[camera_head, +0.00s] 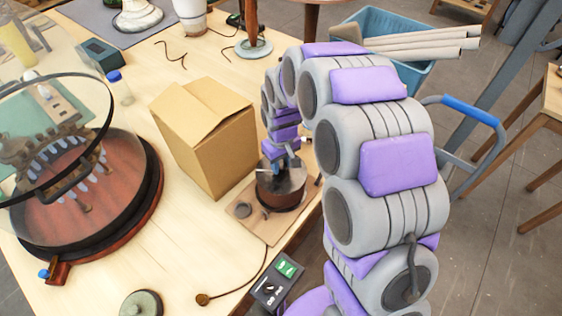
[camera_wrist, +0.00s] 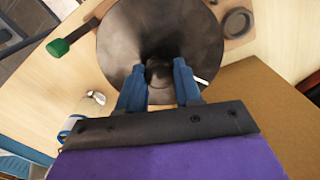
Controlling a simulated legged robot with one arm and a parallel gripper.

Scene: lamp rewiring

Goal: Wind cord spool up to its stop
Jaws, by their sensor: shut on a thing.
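The cord spool (camera_head: 281,197) stands on a small wooden board (camera_head: 245,222) near the table's edge. It has a grey disc on top and a brown body below. In the wrist view the dark round top of the spool (camera_wrist: 205,40) fills the middle, with a small knob (camera_wrist: 159,73) at its centre. My gripper (camera_wrist: 160,80) comes down over the spool, its two blue fingers shut on the knob, one on each side. The cord's winding is hidden under the disc.
A cardboard box (camera_head: 200,140) stands close behind the spool, left of my gripper. A green-ended dark bar (camera_wrist: 58,46) lies beside the disc. A switch box (camera_head: 276,281) sits at the table's front edge. A large round glass-covered device (camera_head: 85,200) stands at left.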

